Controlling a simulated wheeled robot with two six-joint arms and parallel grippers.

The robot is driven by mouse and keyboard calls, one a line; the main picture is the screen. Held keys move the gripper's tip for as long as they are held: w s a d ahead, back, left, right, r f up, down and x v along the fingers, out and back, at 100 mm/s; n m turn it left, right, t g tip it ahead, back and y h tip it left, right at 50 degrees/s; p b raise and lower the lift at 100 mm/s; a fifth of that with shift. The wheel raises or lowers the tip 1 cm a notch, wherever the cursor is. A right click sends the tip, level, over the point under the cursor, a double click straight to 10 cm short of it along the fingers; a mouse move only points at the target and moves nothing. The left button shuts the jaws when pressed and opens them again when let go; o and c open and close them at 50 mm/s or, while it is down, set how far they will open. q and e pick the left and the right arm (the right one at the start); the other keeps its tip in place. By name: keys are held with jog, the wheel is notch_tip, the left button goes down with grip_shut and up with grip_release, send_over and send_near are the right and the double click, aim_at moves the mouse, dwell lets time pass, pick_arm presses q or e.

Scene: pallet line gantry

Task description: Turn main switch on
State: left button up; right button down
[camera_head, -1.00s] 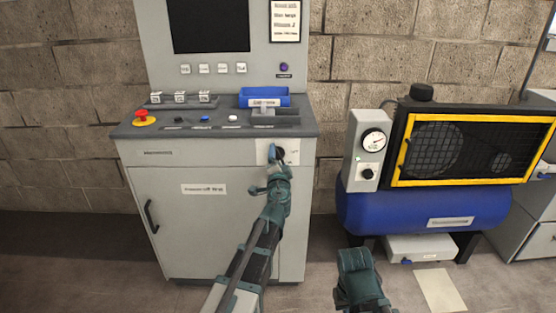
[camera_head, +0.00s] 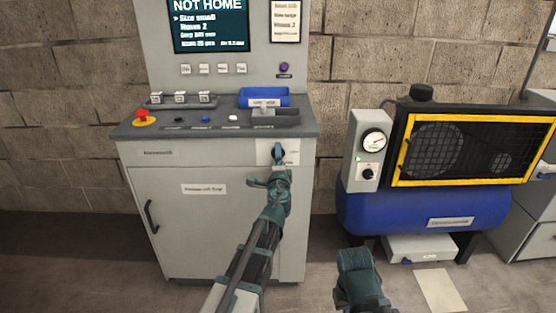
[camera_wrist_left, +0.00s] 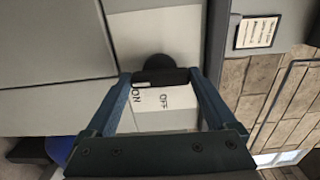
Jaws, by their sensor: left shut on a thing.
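The main switch is a dark round knob with a bar grip (camera_wrist_left: 160,76) on a white plate (camera_wrist_left: 150,28) marked ON and OFF. In the head view the plate (camera_head: 292,151) is at the upper right of the grey cabinet front. My left gripper (camera_head: 278,158) is at the knob. In the left wrist view its two fingers (camera_wrist_left: 160,80) are shut on the knob's bar, one on each side. The cabinet screen (camera_head: 209,24) is lit and reads NOT HOME. My right gripper (camera_head: 358,278) is low in front of the compressor; its fingertips cannot be made out.
On the console top are a red emergency button (camera_head: 142,118), small buttons and a blue tray (camera_head: 264,97). A compressor with a blue tank (camera_head: 420,208) and yellow-framed guard stands to the right. Floor shows between cabinet and compressor.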

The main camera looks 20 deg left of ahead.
pick_arm(q)
jog(key=o, duration=1.1)
jog(key=shift+c, duration=0.2)
